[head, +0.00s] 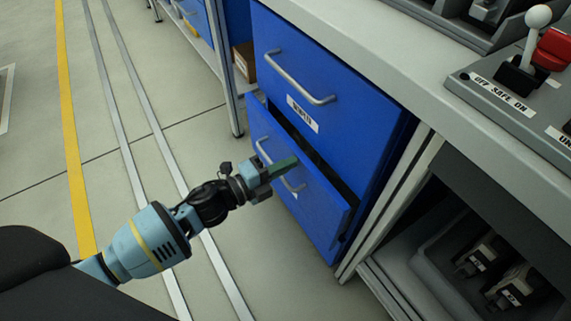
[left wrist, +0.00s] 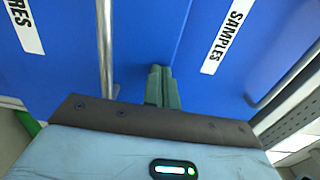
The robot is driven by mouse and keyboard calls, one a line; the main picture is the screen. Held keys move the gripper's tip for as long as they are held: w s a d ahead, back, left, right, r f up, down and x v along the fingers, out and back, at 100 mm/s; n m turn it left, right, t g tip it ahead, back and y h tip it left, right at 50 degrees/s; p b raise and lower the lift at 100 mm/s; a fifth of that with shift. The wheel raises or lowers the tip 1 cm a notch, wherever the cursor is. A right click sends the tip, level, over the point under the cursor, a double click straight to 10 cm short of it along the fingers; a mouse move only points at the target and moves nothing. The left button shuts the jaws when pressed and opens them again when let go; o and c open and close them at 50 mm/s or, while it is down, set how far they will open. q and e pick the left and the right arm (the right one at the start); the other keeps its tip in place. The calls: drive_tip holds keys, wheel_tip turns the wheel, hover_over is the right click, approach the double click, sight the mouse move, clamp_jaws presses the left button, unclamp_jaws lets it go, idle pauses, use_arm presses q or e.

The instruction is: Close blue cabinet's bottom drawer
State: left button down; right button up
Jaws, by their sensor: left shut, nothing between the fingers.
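The blue cabinet (head: 340,75) stands in the middle of the head view. Its bottom drawer (head: 322,218) is pulled partly out, with a dark gap above its front. The bottom drawer's metal handle (head: 263,152) is partly hidden behind my gripper. My left gripper (head: 285,166) is shut and empty, with its green fingers in front of the bottom drawer's face near the handle. In the left wrist view the green fingertips (left wrist: 160,75) point at the blue front, beside a vertical metal handle bar (left wrist: 105,45). I cannot tell whether they touch it. My right gripper is not in view.
The top drawer (head: 300,85) is closed. A grey counter with a control panel (head: 510,95) is at the right, above an open shelf with a grey bin (head: 420,270). A table leg (head: 232,100) stands left of the cabinet. The floor at the left is clear.

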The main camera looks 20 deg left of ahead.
sight(303, 153)
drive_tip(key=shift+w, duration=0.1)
use_arm(q)
drive_tip(key=x, duration=0.4)
drive_tip(key=shift+w+d, duration=0.3)
drive_tip(key=shift+r, duration=0.2)
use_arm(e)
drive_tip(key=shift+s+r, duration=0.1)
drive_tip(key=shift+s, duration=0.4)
use_arm(q)
drive_tip(key=shift+a, duration=0.1)
